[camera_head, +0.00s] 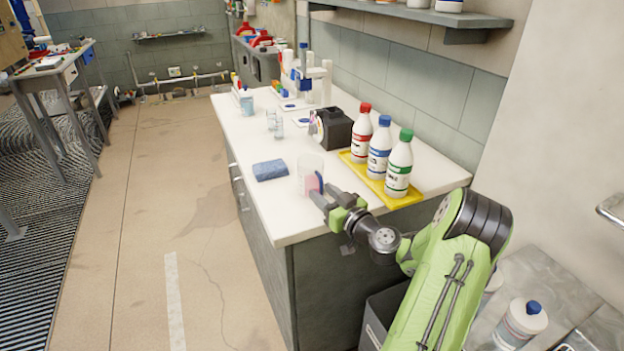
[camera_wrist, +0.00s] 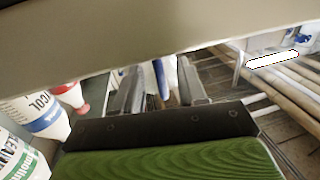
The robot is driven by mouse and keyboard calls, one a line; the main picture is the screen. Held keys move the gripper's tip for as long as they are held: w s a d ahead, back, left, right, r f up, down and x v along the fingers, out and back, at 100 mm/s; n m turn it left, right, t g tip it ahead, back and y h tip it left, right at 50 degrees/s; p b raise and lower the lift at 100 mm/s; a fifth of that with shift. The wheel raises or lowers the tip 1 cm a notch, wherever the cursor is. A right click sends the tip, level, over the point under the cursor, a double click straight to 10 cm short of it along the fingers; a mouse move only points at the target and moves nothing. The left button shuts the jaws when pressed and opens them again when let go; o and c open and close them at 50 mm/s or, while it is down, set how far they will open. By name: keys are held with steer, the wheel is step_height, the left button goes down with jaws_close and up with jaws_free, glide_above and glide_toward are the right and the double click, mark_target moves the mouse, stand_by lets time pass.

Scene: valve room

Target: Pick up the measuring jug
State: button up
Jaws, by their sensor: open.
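The measuring jug (camera_head: 308,165) looks like a clear, see-through vessel standing upright near the front of the white counter in the head view. A pink and blue patch shows at its lower right side; I cannot tell whether it is in, on or behind the jug. My gripper (camera_head: 325,196) is open, low over the counter just to the right and front of the jug, its fingers pointing toward it. I cannot tell whether they touch. In the wrist view my two grey fingers (camera_wrist: 160,88) are apart; the jug cannot be made out clearly there.
A yellow tray (camera_head: 408,199) with red-, blue- and green-capped bottles stands close right of my gripper. A blue sponge (camera_head: 270,170) lies left of the jug. A black box (camera_head: 334,128) and small glassware (camera_head: 275,125) stand behind. The counter's front left corner is bare.

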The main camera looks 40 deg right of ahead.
jaws_close()
steer(key=shift+r, duration=0.15)
stand_by(0.4)
